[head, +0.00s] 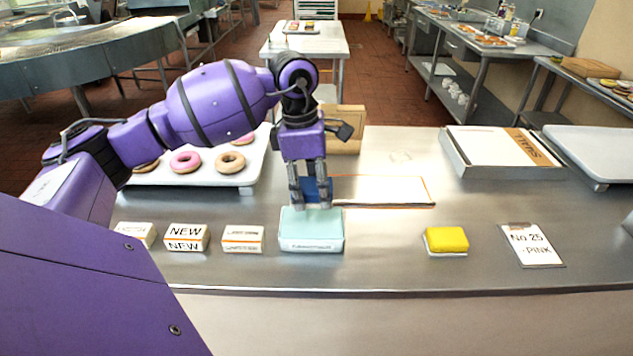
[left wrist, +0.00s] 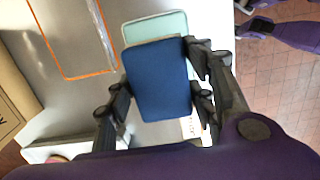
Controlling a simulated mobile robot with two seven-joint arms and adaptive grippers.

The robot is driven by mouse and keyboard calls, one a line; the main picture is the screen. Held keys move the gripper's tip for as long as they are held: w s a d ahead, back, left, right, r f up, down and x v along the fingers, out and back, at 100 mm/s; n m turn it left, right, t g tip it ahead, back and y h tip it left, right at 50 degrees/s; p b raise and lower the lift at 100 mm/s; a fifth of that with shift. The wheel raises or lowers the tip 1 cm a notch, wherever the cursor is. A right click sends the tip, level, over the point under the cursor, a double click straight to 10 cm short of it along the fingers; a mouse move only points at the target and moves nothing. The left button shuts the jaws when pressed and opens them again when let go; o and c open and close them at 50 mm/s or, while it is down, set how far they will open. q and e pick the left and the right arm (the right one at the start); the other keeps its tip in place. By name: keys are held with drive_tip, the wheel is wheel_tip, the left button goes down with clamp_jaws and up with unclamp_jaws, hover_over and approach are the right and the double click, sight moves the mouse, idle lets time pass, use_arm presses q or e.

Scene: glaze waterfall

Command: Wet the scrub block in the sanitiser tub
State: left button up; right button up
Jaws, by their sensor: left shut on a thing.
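A blue scrub block (left wrist: 158,80) is held between the fingers of my left gripper (head: 312,196). In the head view the block (head: 317,190) shows as a small blue patch between the fingertips. The sanitiser tub (head: 312,229), white with a pale teal top, stands on the steel counter right below the fingers. Its pale top also shows in the left wrist view (left wrist: 155,26), partly behind the block. I cannot tell whether the block touches the tub's contents.
Small labelled boxes (head: 187,237) stand left of the tub. A yellow block (head: 446,239) on a white base and a "No 25 PINK" card (head: 532,246) lie to the right. A tray of donuts (head: 245,178), a cardboard box (head: 348,122) and an orange-edged sheet (head: 385,190) are behind. Counter between tub and yellow block is clear.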

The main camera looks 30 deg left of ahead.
sight(314, 222)
use_arm(q)
drive_tip(key=shift+s+a+f, duration=0.1)
drive_tip(key=shift+a, duration=0.05)
drive_tip(key=shift+d+f+b, duration=0.25)
drive_tip(key=shift+f+b, duration=0.05)
drive_tip(key=shift+f, duration=0.5)
wheel_tip(314, 222, down, 4)
drive_tip(key=shift+a+r+b, duration=0.1)
drive_tip(key=shift+r+b, duration=0.15)
drive_tip(key=shift+b, duration=0.25)
drive_tip(key=shift+f, duration=0.3)
use_arm(e)
drive_tip(key=shift+s+d+f, duration=0.25)
drive_tip(key=shift+d+f, duration=0.05)
drive_tip(key=shift+f, duration=0.15)
drive_tip(key=shift+s+d+f, duration=0.25)
drive_tip(key=shift+f, duration=0.2)
use_arm(q)
drive_tip(key=shift+f, duration=0.2)
use_arm(e)
drive_tip(key=shift+s+f, duration=0.2)
use_arm(q)
drive_tip(key=shift+f+b, duration=0.3)
use_arm(e)
drive_tip(key=shift+s+f, duration=0.15)
drive_tip(key=shift+f, duration=0.1)
